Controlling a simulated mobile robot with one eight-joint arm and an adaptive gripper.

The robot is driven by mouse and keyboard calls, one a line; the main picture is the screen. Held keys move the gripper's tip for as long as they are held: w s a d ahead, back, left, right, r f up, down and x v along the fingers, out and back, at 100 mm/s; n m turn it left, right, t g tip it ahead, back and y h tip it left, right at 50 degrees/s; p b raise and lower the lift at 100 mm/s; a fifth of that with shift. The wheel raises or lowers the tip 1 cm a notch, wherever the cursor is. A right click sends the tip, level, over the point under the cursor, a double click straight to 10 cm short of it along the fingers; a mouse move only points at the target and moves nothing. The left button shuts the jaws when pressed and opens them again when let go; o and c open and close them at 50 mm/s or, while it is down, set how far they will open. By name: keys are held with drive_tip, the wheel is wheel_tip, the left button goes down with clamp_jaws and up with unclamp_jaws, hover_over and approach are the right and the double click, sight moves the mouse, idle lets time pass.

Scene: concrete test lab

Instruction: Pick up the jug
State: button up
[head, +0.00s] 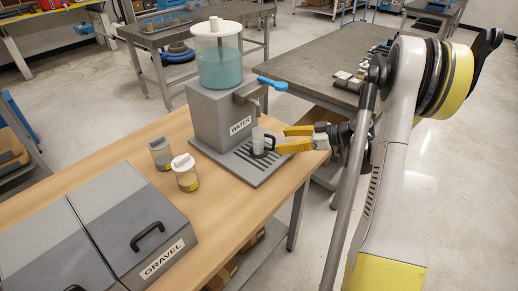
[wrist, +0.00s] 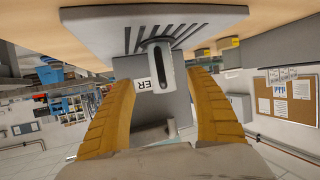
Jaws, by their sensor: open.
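In the wrist view, which is upside down, the jug's handle (wrist: 159,66) lies between my two spread fingers (wrist: 163,76). I see no finger touching the jug.
Two lidded jars (head: 186,172) (head: 160,153) stand left of the tray. A grey gravel bin (head: 135,225) fills the near left of the wooden table (head: 230,210).

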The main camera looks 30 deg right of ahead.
sight(259, 143)
drive_tip(key=b+x, duration=0.1)
drive_tip(key=x, duration=0.4)
drive_tip(key=shift+f, duration=0.1)
drive_tip(key=b+x, duration=0.2)
drive_tip(key=x, duration=0.3)
drive_tip(key=shift+s+f+b, duration=0.15)
drive_tip(key=shift+b, duration=0.2)
clamp_jaws()
